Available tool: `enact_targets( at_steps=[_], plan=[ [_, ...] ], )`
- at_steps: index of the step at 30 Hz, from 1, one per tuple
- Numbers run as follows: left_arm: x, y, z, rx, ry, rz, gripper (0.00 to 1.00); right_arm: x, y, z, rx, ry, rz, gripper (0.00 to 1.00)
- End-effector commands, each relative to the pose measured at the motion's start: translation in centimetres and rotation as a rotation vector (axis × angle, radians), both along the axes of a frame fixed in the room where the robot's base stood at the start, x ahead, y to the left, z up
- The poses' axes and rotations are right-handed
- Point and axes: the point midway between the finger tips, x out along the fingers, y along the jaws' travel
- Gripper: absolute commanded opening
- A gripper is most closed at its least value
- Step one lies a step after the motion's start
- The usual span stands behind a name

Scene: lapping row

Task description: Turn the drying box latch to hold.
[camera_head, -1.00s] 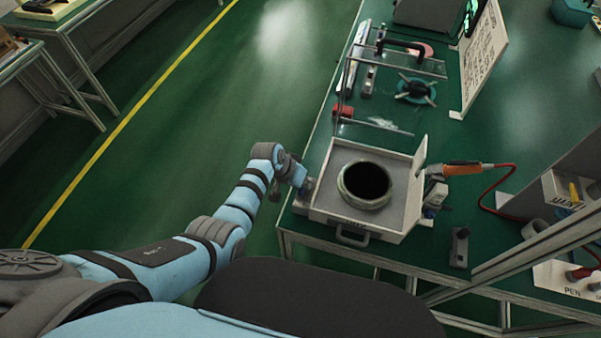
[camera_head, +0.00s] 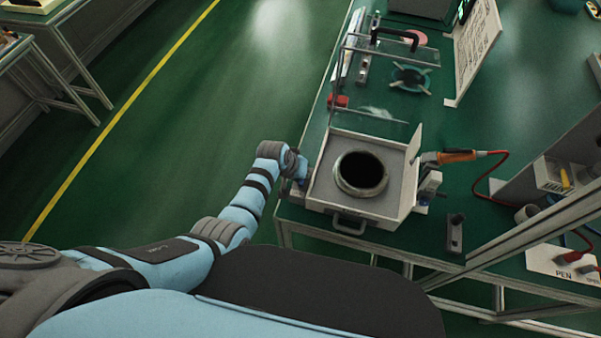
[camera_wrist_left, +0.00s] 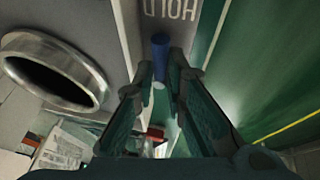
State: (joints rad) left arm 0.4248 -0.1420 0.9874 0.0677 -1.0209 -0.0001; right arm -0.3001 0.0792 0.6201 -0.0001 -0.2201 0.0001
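The drying box (camera_head: 328,205) is a pale open-topped box with a dark round opening, at the front left edge of the green bench. My left gripper (camera_head: 299,180) is at its left side, its fingers too small to judge there. In the left wrist view, a blue peg-like latch handle (camera_wrist_left: 160,46) stands by the box side, near upside-down "HOLD" lettering (camera_wrist_left: 170,8). The left gripper's fingers (camera_wrist_left: 161,68) are apart, one on each side of the handle, with narrow gaps seeming to show. Firm contact cannot be made out. My right gripper is not in view.
A clear panel (camera_head: 372,125) with a dark handle stands behind the box. An orange-handled tool (camera_head: 457,156) with a red cable lies to its right. A small dark block (camera_head: 455,232) stands at the front right. Open floor lies left of the bench.

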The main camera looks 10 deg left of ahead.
Motion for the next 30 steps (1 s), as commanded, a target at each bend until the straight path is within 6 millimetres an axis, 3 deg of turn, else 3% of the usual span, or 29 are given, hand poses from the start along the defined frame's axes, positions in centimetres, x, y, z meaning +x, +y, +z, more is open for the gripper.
enact_targets(
  at_steps=[1, 3, 17, 30],
  plan=[
    [0.1, 0.0, 0.1, -0.001, -0.003, 0.0, 0.21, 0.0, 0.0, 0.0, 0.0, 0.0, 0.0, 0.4],
    [0.1, 0.0, 0.1, -0.001, -0.002, 0.0, 0.32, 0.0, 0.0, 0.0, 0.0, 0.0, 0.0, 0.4],
    [-0.1, 0.0, 0.4, -0.001, 0.0, -0.002, 0.32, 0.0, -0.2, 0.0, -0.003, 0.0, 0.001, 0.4],
    [-2.6, 1.5, 6.7, -0.001, -0.003, 0.0, 0.32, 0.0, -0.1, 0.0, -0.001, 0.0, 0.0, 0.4]
  ],
)
